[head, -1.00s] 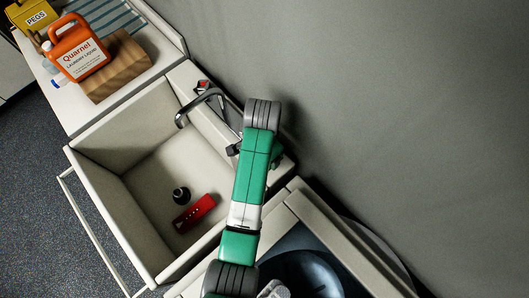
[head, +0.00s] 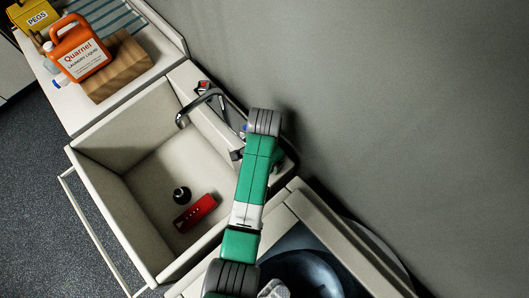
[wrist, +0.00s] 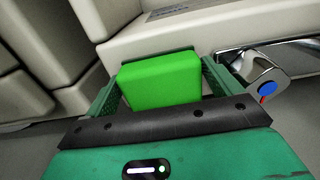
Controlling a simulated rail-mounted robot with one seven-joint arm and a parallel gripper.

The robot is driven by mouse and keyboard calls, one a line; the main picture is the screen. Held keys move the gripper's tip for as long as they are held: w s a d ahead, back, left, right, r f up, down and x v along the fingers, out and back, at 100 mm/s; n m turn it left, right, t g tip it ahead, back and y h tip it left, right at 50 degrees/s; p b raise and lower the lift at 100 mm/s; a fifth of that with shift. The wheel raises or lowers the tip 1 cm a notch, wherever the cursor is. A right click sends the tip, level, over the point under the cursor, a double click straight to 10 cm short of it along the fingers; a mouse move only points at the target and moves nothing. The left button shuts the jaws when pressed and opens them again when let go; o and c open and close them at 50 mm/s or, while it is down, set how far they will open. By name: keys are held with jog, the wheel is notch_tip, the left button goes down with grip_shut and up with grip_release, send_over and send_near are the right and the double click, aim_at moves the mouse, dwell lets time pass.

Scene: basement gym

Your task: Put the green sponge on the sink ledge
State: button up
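The green sponge (wrist: 160,78) sits between the two fingers of my gripper (wrist: 162,82) in the wrist view, with a finger against each side. The sponge is hidden in the head view behind my arm. The pale sink ledge (head: 211,117) runs along the wall side of the sink and carries the tap. My gripper is at the near end of this ledge, mostly hidden by my own arm in the head view. Whether the sponge touches the ledge cannot be told.
The chrome tap (head: 199,103) has a blue-capped knob (wrist: 267,89) close right of the sponge in the wrist view. The sink basin (head: 140,165) holds a red object (head: 196,213) and a dark round one (head: 181,194).

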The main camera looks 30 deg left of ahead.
notch_tip(320, 180, up, 12)
jog(key=shift+r, duration=0.15)
jog(key=shift+a, duration=0.1)
dwell(0.6)
